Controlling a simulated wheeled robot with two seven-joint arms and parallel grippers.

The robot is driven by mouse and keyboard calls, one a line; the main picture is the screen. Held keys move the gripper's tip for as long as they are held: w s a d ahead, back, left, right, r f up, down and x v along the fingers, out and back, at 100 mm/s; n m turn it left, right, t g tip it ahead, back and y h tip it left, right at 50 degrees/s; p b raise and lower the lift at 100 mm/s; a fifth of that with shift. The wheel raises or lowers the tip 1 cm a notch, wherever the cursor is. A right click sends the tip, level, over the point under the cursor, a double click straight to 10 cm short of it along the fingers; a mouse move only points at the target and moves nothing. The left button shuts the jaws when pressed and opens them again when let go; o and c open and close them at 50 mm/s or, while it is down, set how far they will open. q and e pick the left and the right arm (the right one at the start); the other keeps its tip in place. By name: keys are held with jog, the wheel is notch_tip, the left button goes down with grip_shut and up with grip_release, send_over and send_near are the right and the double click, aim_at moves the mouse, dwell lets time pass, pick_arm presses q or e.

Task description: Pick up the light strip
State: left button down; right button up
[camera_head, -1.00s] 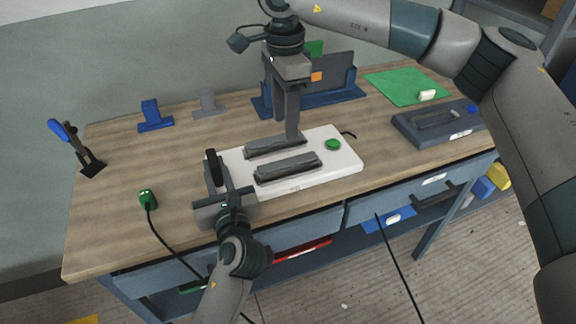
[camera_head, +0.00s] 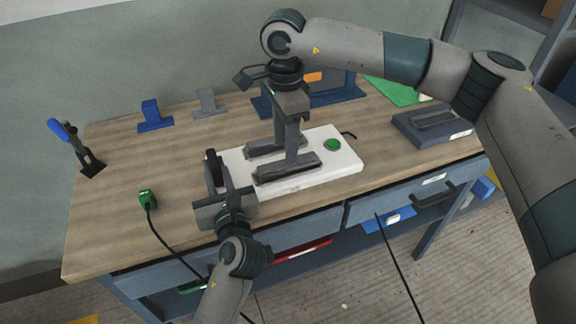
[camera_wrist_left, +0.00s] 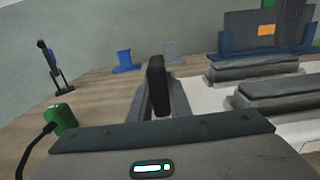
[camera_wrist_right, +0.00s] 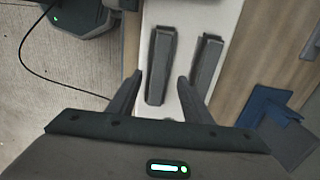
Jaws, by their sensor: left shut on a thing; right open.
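Two long dark grey bars lie side by side on a white plate (camera_head: 340,158); I cannot tell for certain which thing is the light strip. My right gripper (camera_head: 286,150) is open above the front bar (camera_head: 305,170). In the right wrist view, one bar (camera_wrist_right: 161,65) shows between the spread fingers, and the other bar (camera_wrist_right: 206,64) lies to their right. The back bar (camera_head: 262,148) is partly hidden by a finger. My left gripper (camera_head: 222,186) is shut on a small upright black piece (camera_wrist_left: 157,85) at the plate's left end.
A green button (camera_head: 332,145) is on the plate. A green plug (camera_head: 147,198) with a black cable stands at left. A blue-handled clamp (camera_head: 75,145), blue block (camera_head: 152,115) and grey block (camera_head: 208,103) stand behind. A dark tray (camera_head: 415,135) lies at right. The left tabletop is mostly clear.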

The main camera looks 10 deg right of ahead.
jog(key=shift+d+f, duration=0.1)
jog(key=shift+f, duration=2.25)
grip_shut()
jog(key=shift+r, duration=0.1)
notch_tip(320, 180, up, 10)
pick_arm(q)
jog(key=c, duration=1.6)
grip_release()
jog(key=shift+o, duration=0.2)
